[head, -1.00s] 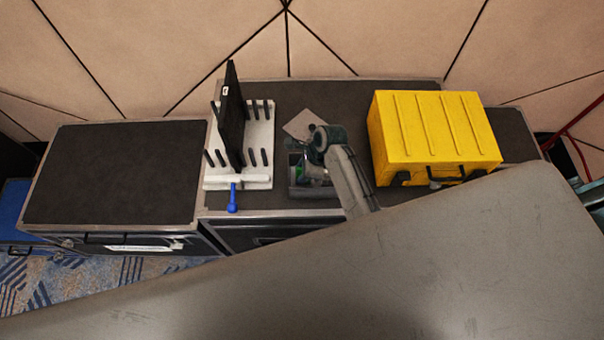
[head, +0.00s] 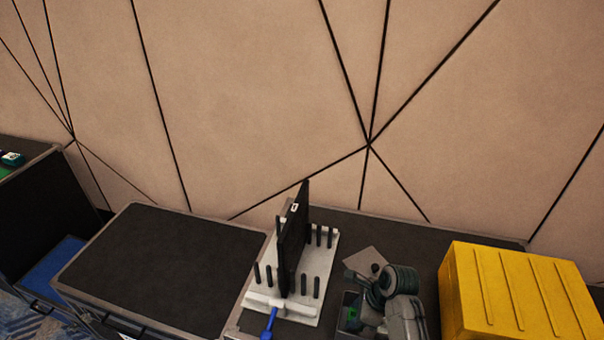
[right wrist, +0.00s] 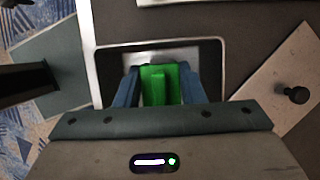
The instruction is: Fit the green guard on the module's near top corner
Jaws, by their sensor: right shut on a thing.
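The module, a thin black panel (head: 293,245), stands upright in a white rack (head: 318,272) with dark pegs. The green guard (right wrist: 160,84) is between the blue fingers of my right gripper (right wrist: 163,88), which is shut on it. The guard is at a small grey bin (right wrist: 104,75), inside its rim as seen from the wrist. The guard and the module are apart. My left gripper is not in view.
A blue-handled clamp or lever (head: 269,322) sticks out from the rack's front. A yellow case (head: 515,295) stands to the right of my right arm. A flat plate with a dark knob (head: 365,262) lies behind the bin. The black case top (head: 165,270) at left is bare.

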